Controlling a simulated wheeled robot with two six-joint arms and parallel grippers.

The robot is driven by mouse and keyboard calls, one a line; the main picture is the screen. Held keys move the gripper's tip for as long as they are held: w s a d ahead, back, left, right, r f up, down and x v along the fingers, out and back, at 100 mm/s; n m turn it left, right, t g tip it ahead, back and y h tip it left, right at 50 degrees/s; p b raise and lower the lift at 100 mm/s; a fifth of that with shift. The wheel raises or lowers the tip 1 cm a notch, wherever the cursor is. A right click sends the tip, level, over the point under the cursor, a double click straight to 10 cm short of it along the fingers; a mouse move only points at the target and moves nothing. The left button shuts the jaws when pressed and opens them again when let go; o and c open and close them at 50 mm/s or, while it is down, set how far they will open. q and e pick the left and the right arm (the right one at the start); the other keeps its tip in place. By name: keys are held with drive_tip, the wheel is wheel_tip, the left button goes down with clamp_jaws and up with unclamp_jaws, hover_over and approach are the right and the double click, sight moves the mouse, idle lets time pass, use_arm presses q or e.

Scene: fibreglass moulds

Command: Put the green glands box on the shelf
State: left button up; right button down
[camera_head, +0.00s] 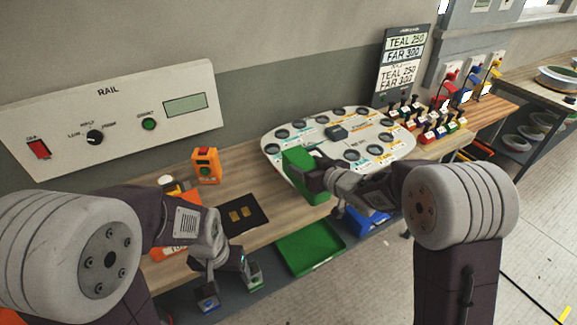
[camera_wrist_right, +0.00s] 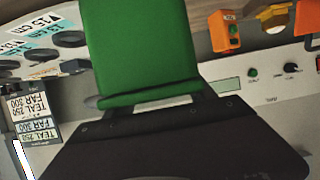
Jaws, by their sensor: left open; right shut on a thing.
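The green box (camera_head: 298,165) is held above the workbench in front of the white board with round holes. My right gripper (camera_head: 316,174) is shut on it. In the right wrist view the green box (camera_wrist_right: 140,45) fills the upper middle, against the dark gripper (camera_wrist_right: 150,102); its far end is cut off. My left gripper (camera_head: 230,287) is open and empty, low in front of the bench edge. A grey lower shelf (camera_head: 275,298) runs under the bench front; I cannot tell whether it is the task's shelf.
A green tray (camera_head: 308,250) and a blue bin (camera_head: 366,220) sit low along the bench front. The bench holds a white holed board (camera_head: 395,145), an orange device (camera_head: 206,165) and a black mat (camera_head: 243,214). Racks of coloured handles (camera_head: 440,128) stand at right.

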drive_tip(key=a+f, duration=0.3)
drive_tip(key=w+a+f, duration=0.1)
drive_tip(key=a+f, duration=0.3)
drive_tip(key=w+a+f, duration=0.1)
drive_tip(key=a+f, duration=0.2)
drive_tip(key=a, duration=0.1)
drive_tip(key=shift+w+f, duration=0.15)
drive_tip(key=shift+f, duration=0.25)
drive_tip(key=shift+r, duration=0.1)
drive_tip(key=shift+d, duration=0.1)
drive_tip(key=shift+s+f, duration=0.2)
drive_tip(key=shift+f, duration=0.05)
drive_tip(key=shift+c, duration=1.6)
unclamp_jaws()
drive_tip(key=shift+r, duration=0.15)
